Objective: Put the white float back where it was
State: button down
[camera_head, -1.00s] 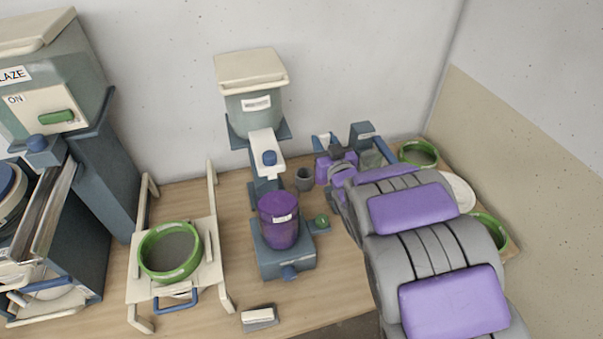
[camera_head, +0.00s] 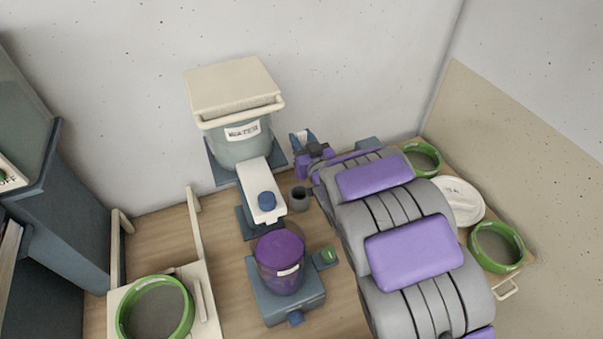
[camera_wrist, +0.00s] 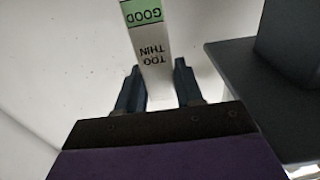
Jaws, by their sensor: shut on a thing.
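The white float (camera_wrist: 150,47) is a flat white stick in the wrist view, with a green band marked GOOD and the words TOO THIN below it. My gripper (camera_wrist: 158,88) is shut on its lower part, one dark blue finger on each side. In the head view my gripper (camera_head: 303,141) is small, in front of the back wall, right of the water bucket (camera_head: 238,140). A small dark grey cup (camera_head: 300,199) stands on the table below it in the picture. My arm covers much of the table's right side.
A purple pot (camera_head: 280,266) sits on a blue-grey base below the white spout. Green-rimmed sieves (camera_head: 497,247) and a white plate (camera_head: 460,202) lie at right. Another green-rimmed sieve (camera_head: 155,309) is on a cream frame at left. A dark block (camera_wrist: 262,90) stands right in the wrist view.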

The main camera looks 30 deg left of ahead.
jog(key=f, duration=0.2)
jog(key=a+f+b, duration=0.1)
jog(key=f, duration=0.2)
jog(key=a+f, duration=0.1)
jog(key=f, duration=0.2)
jog(key=shift+f, duration=0.2)
jog(key=shift+d+f+b, duration=0.35)
jog(key=shift+d+f, duration=0.1)
jog(key=shift+d, duration=0.1)
notch_tip(320, 180, down, 3)
jog(key=shift+b, duration=0.4)
jog(key=shift+a, duration=0.3)
jog(key=c, duration=1.1)
grip_release()
jog(key=shift+a, duration=0.1)
jog(key=o, duration=0.4)
jog(key=shift+d, duration=0.45)
jog(key=shift+s, duration=0.1)
